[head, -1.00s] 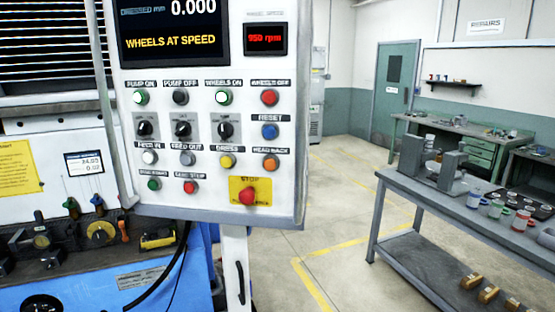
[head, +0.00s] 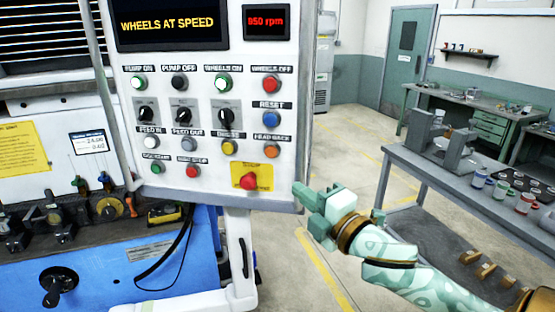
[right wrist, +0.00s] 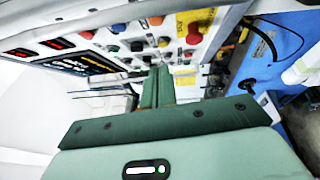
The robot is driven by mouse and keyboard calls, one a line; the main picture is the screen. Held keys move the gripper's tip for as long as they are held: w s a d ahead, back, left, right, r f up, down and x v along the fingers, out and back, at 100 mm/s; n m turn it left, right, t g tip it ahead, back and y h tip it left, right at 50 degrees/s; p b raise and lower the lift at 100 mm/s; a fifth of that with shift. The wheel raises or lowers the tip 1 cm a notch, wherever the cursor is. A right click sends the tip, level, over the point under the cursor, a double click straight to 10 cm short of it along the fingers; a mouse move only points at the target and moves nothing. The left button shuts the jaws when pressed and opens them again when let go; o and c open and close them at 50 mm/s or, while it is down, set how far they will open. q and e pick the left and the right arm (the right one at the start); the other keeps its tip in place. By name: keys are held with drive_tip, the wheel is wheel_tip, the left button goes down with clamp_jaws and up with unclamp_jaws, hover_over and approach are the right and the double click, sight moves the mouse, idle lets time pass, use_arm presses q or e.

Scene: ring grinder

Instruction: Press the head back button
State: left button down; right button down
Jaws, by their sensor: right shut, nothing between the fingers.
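The head back button (head: 271,150) is an orange round button under its label, at the right side of the white control panel (head: 187,105) in the head view. An orange button, apparently the same one, shows at the top of the right wrist view (right wrist: 155,21). My right gripper (head: 302,194) is shut and empty, just off the panel's lower right corner, below and right of the button and apart from it. Its closed fingers also show in the right wrist view (right wrist: 158,78), pointing toward the panel. My left gripper is not in view.
The blue reset button (head: 271,118) is above the head back button. The red stop button (head: 249,182) on its yellow plate is below it. The yellow push button (head: 228,147) is to its left. A grey workbench (head: 415,160) stands on the right, with clear floor between.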

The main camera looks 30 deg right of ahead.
idle(0.3)
approach(266, 153)
drive_tip(key=w+a, duration=0.2)
drive_tip(key=a, duration=0.1)
drive_tip(key=w+d, duration=0.1)
drive_tip(key=w+d+p, duration=0.1)
drive_tip(key=w, duration=0.1)
drive_tip(key=shift+w+d+r, duration=0.2)
drive_tip(key=shift+w+d, duration=0.15)
drive_tip(key=shift+d, duration=0.05)
